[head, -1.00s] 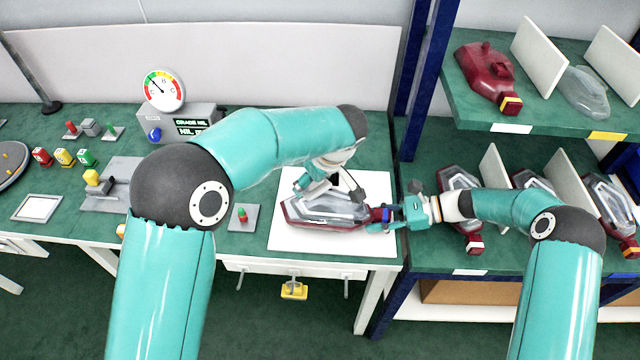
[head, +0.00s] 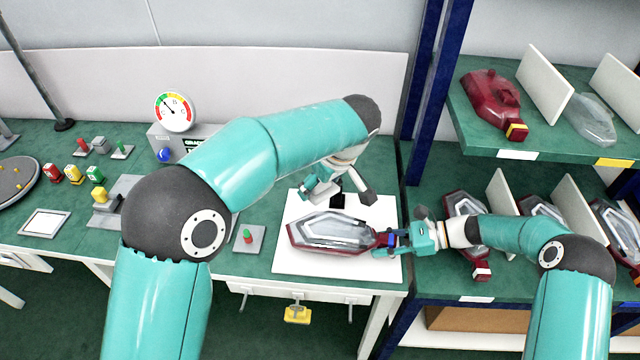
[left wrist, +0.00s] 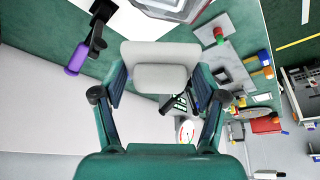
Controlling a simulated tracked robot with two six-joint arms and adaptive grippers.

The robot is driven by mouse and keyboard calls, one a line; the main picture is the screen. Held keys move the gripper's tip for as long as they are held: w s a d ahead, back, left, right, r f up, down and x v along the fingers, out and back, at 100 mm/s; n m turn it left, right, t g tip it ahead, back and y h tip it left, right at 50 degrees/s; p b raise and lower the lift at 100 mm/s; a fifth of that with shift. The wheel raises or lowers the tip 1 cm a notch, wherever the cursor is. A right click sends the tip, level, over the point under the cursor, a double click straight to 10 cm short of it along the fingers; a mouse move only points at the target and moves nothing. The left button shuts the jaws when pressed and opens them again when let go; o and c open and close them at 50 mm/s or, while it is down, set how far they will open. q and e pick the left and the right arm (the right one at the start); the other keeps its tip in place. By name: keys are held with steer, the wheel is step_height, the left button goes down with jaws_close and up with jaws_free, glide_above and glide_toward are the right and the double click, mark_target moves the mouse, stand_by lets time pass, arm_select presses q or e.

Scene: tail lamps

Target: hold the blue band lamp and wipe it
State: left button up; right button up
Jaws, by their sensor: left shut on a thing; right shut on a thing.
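The lamp (head: 335,232), a clear lens in a dark red housing, lies on the white mat (head: 300,264). Its blue band (head: 391,240) is at its right end. My right gripper (head: 396,241) is shut on that end. My left gripper (head: 322,190) is behind the lamp, apart from it. In the left wrist view its fingers are shut on a pale grey pad (left wrist: 160,65). A corner of the lamp (left wrist: 178,8) shows at the top there. The pad's wiping face is hidden.
A black tool with a purple end (left wrist: 76,60) is beside the mat's back part. A gauge (head: 174,111) stands behind my left arm. The rack (head: 425,100) with more lamps is at right. A small plate with a red-green peg (head: 248,238) lies left of the mat.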

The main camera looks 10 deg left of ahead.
steer(key=o, duration=1.1)
steer(key=shift+o, duration=0.2)
steer(key=v, duration=1.1)
steer(key=shift+d, duration=0.25)
steer(key=shift+d+r, duration=0.1)
steer(key=shift+d, duration=0.15)
